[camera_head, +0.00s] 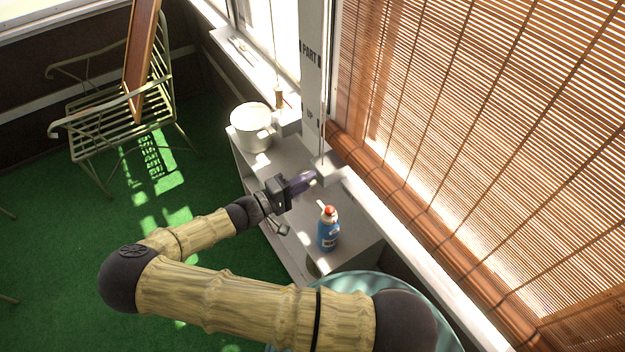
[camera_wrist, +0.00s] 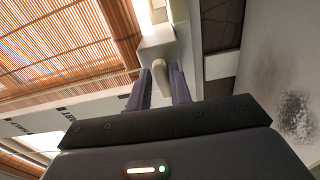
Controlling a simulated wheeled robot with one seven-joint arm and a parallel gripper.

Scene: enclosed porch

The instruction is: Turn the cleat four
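A pale beige cleat (camera_wrist: 160,76) projects from a white block (camera_wrist: 157,42) in the wrist view. My gripper (camera_wrist: 161,76) has its two dark purple fingers apart, one on each side of the cleat's end. A narrow gap seems to show beside it, and firm contact is not visible. In the head view my gripper (camera_head: 314,177) reaches the white block (camera_head: 326,170) at the window sill. There the fingers hide the cleat. No label with a number can be read on it.
A blue spray bottle with a red top (camera_head: 328,230) stands on the grey shelf (camera_head: 352,240) close to my gripper. A white pot (camera_head: 252,128) stands at the shelf's far end. A wooden pull (camera_head: 279,98) hangs by another block (camera_head: 288,122). Blinds (camera_head: 480,120) cover the window.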

